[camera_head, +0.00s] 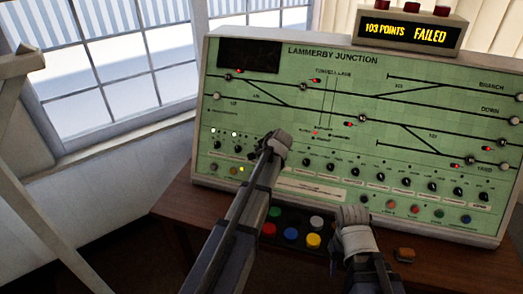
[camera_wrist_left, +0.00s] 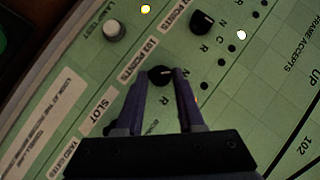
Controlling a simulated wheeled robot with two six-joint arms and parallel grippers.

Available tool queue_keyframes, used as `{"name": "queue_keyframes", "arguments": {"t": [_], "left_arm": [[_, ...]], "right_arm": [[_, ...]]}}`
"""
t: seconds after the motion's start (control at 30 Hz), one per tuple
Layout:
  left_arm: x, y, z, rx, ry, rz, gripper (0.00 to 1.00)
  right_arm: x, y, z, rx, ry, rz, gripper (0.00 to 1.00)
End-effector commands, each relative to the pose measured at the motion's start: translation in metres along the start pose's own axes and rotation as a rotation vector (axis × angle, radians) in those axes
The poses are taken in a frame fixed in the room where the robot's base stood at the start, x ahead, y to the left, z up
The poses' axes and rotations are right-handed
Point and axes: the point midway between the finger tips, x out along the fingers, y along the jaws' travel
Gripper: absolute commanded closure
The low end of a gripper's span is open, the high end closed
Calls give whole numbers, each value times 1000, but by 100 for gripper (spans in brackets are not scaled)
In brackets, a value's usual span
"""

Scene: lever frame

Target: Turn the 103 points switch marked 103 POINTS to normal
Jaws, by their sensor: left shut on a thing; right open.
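A green control panel (camera_head: 300,190) titled LAMMERBY JUNCTION carries a row of black rotary switches. My left gripper (camera_head: 275,143) reaches its lower left part. In the left wrist view, the left fingers (camera_wrist_left: 165,84) are shut on one black knob (camera_wrist_left: 161,75). A pale pointer mark shows on the knob's right side. My right gripper (camera_head: 355,218) is open in front of the panel's lower edge, away from the switches.
An amber display (camera_head: 406,33) on top reads 103 POINTS FAILED. Coloured buttons (camera_head: 291,234) lie on the desk below the panel, between my arms. A window (camera_head: 95,65) is at the left.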

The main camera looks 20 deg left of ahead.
Motion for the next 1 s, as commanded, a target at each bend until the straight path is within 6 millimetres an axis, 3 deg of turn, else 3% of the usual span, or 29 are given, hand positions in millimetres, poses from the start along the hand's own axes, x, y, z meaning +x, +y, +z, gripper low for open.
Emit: {"name": "queue_keyframes", "arguments": {"t": [0.7,0.73,1.0], "left_arm": [[0,0,2,-57,-5,46,100],[0,0,2,-57,-5,46,61],[0,-1,1,-55,-3,43,32]], "right_arm": [[-6,1,0,0,0,0,55],[-6,1,0,0,0,0,55],[-6,1,0,0,0,0,55]]}}
